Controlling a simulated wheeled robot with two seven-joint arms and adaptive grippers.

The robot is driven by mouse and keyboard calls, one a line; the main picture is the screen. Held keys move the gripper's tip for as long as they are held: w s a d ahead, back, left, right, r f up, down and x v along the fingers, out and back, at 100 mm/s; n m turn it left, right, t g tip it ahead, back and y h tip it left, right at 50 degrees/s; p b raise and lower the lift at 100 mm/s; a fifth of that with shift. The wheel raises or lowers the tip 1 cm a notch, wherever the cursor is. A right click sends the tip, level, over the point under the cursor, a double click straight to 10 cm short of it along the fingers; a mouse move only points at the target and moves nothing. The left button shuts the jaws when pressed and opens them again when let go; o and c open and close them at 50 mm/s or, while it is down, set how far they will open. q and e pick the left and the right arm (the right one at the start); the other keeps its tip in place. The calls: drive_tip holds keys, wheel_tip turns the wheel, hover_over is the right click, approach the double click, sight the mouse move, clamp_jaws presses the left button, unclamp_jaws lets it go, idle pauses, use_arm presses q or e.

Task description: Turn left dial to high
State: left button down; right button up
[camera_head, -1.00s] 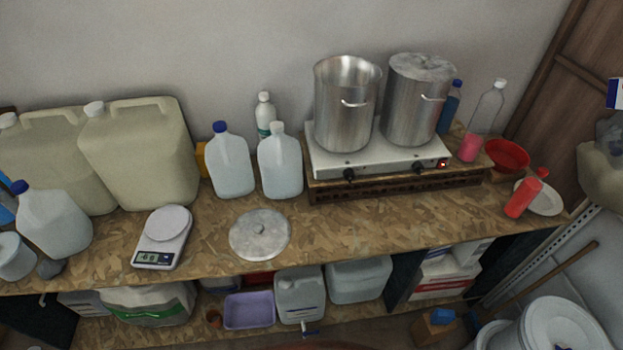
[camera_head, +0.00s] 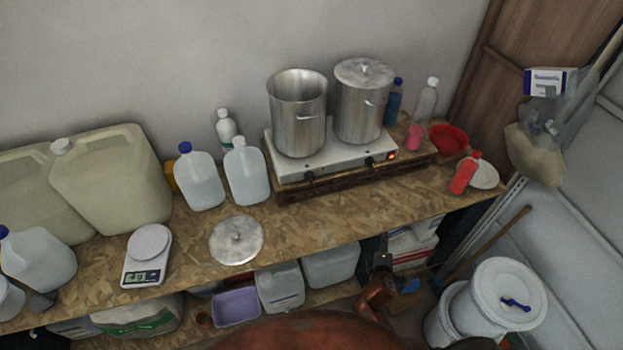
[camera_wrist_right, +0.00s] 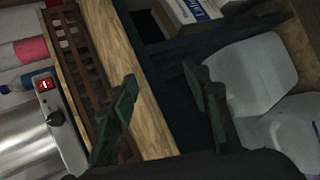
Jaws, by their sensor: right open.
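The white two-burner hot plate (camera_head: 288,172) stands on a slatted wooden riser on the bench. Its left dial (camera_head: 310,176) and right dial (camera_head: 369,162) are black knobs on the front face, beside a lit red switch (camera_head: 391,156). In the right wrist view, one black dial (camera_wrist_right: 56,118) shows near the red-lit switch (camera_wrist_right: 44,85). My right gripper (camera_wrist_right: 165,112) is open and empty, its fingers apart in front of the bench edge and away from the dials. In the head view my right arm shows at the bottom, with the gripper (camera_head: 382,262) below the bench top. My left gripper is not in view.
An open steel pot (camera_head: 298,115) and a lidded pot (camera_head: 362,105) stand on the hot plate. A loose lid (camera_head: 236,240), a scale (camera_head: 147,256) and jugs (camera_head: 246,172) are to the left. The bench front before the hot plate is clear.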

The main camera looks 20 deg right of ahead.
drive_tip(key=w+r+n, duration=0.1)
drive_tip(key=w+a+r+n+t, duration=0.1)
drive_tip(key=r, duration=0.1)
drive_tip(key=w+r+n, duration=0.1)
drive_tip(key=r, duration=0.1)
drive_tip(key=shift+w+a+t, duration=0.15)
drive_tip(key=shift+w+t, duration=0.15)
drive_tip(key=shift+t, duration=0.1)
drive_tip(key=n+t+y+p, duration=0.2)
drive_tip(key=n+t+y, duration=0.45)
drive_tip(key=n, duration=1.55)
approach(311, 182)
drive_tip(key=w, duration=0.2)
drive_tip(key=shift+h, duration=0.35)
drive_tip(key=w, duration=0.7)
drive_tip(key=shift+w+a, duration=0.1)
drive_tip(key=shift+w, duration=0.15)
drive_tip(key=shift+c, duration=0.4)
drive_tip(key=c, duration=1.1)
